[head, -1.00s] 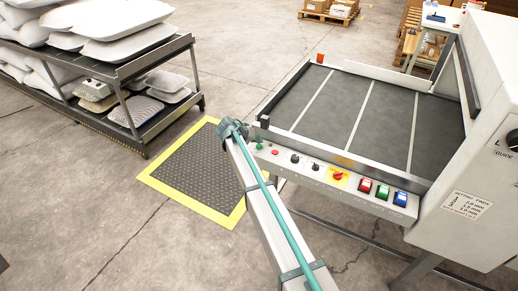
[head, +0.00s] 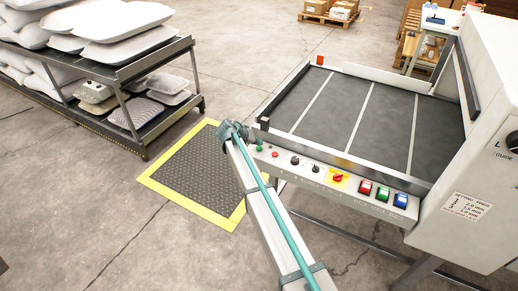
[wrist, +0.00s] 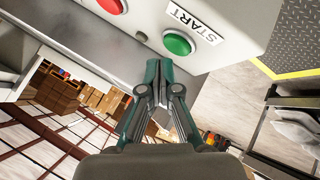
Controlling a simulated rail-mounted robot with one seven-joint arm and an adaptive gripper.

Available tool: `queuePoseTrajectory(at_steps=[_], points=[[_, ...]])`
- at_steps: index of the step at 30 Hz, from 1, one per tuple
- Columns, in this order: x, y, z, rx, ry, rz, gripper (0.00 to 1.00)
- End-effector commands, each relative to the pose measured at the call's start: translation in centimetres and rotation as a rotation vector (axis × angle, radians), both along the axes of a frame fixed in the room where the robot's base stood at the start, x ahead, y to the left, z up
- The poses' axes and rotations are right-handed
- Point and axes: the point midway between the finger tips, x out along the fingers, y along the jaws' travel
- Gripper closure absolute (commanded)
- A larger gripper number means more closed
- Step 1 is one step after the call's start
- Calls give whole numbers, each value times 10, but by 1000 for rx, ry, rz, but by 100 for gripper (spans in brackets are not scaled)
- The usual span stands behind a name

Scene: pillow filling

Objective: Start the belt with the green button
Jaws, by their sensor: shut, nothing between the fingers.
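The round green button (wrist: 178,43) sits on the light panel beside a label reading START (wrist: 195,24) in the wrist view. In the head view a small green button (head: 259,149) shows at the left end of the control panel, close to the end of my arm. My gripper (wrist: 159,66) is shut and empty. Its fingertips appear just below and left of the green button in the wrist view; I cannot tell whether they touch the panel. The belt (head: 330,105) is dark with pale cross stripes and carries nothing.
A red button (wrist: 112,4) is beside the green one. A dark knob (head: 295,160), a red knob on yellow (head: 338,178) and square red, green (head: 383,193) and blue buttons line the panel. A pillow rack (head: 130,100) stands left; a yellow-edged mat (head: 190,170) lies on the floor.

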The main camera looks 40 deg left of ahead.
Motion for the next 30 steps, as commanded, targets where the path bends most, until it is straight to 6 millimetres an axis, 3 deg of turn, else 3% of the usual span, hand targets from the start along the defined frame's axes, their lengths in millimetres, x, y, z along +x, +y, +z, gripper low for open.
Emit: queuePoseTrajectory(at_steps=[30], points=[[0,0,-8,0,0,0,100]])
